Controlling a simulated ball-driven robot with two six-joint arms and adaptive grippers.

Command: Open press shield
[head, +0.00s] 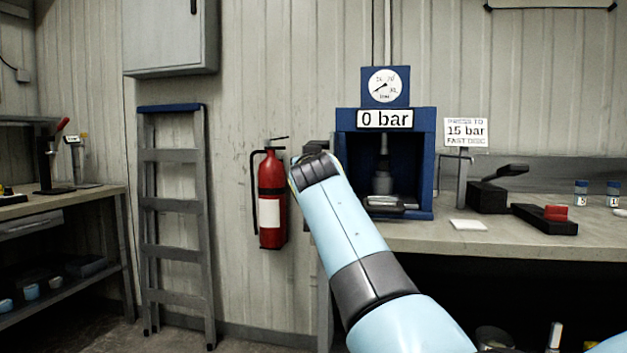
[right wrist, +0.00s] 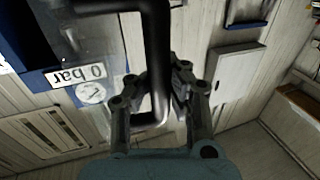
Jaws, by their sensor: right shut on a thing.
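The blue press (head: 427,165) stands on the workbench in the head view, with its gauge (head: 385,85) above a "0 bar" display (head: 385,118). Inside it are a ram and a grey cylindrical piece (head: 382,184). My right arm reaches to the press's left side and hides most of that gripper in the head view. In the right wrist view my right gripper (right wrist: 168,80) is shut on a dark bar handle (right wrist: 158,45). A clear shield panel seems to lie beside the handle, but its edges and angle are hard to tell. My left gripper is out of view.
A red extinguisher (head: 270,195) hangs on the wall left of my arm, beside a grey ladder (head: 176,155). Right of the press are a sign (head: 466,131), a white pad (head: 468,225) and dark tools (head: 490,195). Some workbench top (head: 420,238) in front is clear.

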